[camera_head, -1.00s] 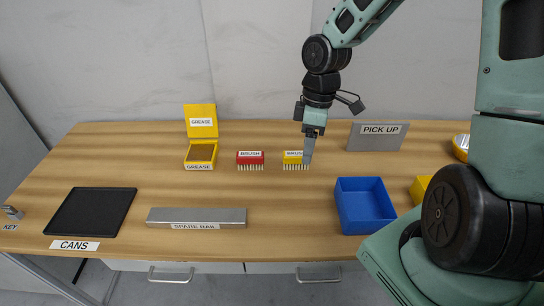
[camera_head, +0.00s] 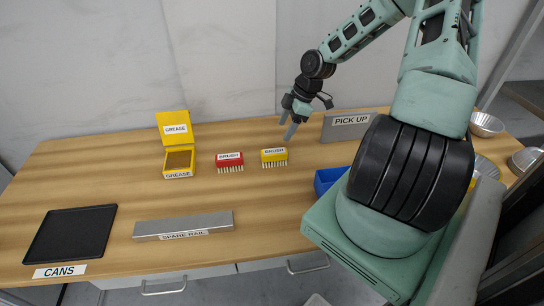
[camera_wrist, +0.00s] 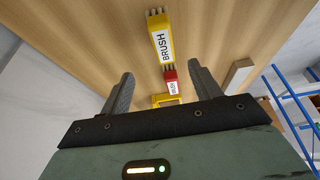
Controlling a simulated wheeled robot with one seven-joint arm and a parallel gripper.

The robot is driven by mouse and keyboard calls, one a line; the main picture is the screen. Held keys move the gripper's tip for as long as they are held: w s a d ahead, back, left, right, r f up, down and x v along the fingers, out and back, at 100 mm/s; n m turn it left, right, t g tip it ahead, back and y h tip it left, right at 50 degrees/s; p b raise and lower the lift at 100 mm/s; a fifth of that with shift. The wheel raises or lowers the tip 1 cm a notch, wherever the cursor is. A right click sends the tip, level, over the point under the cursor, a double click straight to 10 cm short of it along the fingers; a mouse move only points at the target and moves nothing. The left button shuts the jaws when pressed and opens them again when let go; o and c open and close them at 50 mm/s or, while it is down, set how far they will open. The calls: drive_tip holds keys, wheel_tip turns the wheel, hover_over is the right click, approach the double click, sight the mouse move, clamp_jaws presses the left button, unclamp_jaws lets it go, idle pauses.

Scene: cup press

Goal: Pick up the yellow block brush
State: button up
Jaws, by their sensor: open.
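The yellow block brush (camera_head: 274,155) stands bristles down on the wooden table, with a white BRUSH label. It also shows in the wrist view (camera_wrist: 160,40), beyond my fingertips. The red block brush (camera_head: 229,160) stands to its left, and in the wrist view (camera_wrist: 171,80) it shows between my fingers. My gripper (camera_head: 288,129) is open and empty, above and a little right of the yellow brush in the head view and apart from it. Both fingers show spread in the wrist view (camera_wrist: 160,72).
An open yellow grease box (camera_head: 179,160) stands left of the brushes. A spare rail (camera_head: 184,225) and a black tray (camera_head: 70,235) lie in front. A PICK UP sign (camera_head: 345,127) stands at right. My arm partly hides a blue bin (camera_head: 328,181). Metal bowls (camera_head: 486,124) are at far right.

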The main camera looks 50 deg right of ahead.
sight(275, 151)
drive_tip(key=p+x, duration=0.1)
drive_tip(key=x, duration=0.7)
drive_tip(key=p+x, duration=0.1)
drive_tip(key=x, duration=0.1)
drive_tip(key=p+x, duration=0.1)
drive_tip(key=shift+s+a+f, duration=0.25)
drive_tip(key=shift+s+f, duration=0.05)
drive_tip(key=shift+f, duration=0.05)
drive_tip(key=shift+w+f, duration=0.1)
drive_tip(key=shift+f, duration=0.45)
drive_tip(key=shift+a+f, duration=0.1)
drive_tip(key=shift+f, duration=0.1)
drive_tip(key=c, duration=1.1)
